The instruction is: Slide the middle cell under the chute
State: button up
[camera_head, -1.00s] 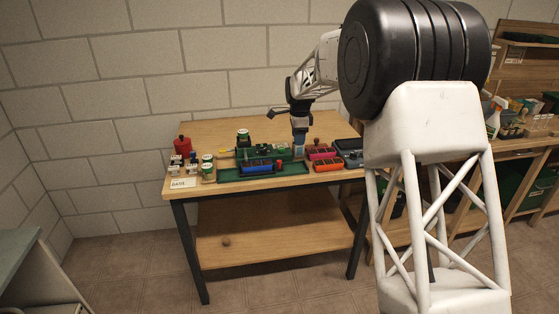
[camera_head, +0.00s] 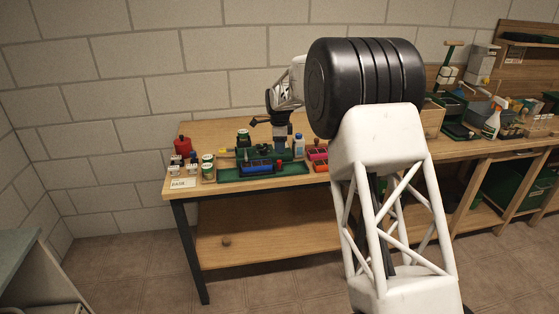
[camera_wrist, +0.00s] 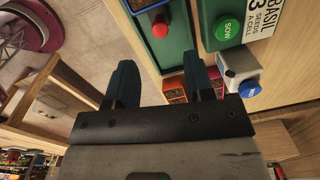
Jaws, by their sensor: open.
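The blue seedling tray (camera_head: 256,166) with dark cells sits on the long green base (camera_head: 235,175) at the table's front. Its middle cell is too small to pick out. The green seeder (camera_head: 266,155) stands just behind it; I cannot make out its chute clearly. The wrist view also shows a red knob (camera_wrist: 160,25), a green SOW button (camera_wrist: 227,30) and an edge of the blue tray (camera_wrist: 148,4).
A blue-capped bottle (camera_head: 299,144) stands to the right of my gripper. Pink (camera_head: 317,153) and orange (camera_head: 319,166) trays lie farther right, partly behind my arm. Small jars (camera_head: 207,162) and a red container (camera_head: 182,145) stand at the left. The table's back left is clear.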

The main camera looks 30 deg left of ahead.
aim_at(279, 161)
jog(key=shift+w+a+f, duration=0.1)
jog(key=shift+f, duration=3.6)
grip_shut()
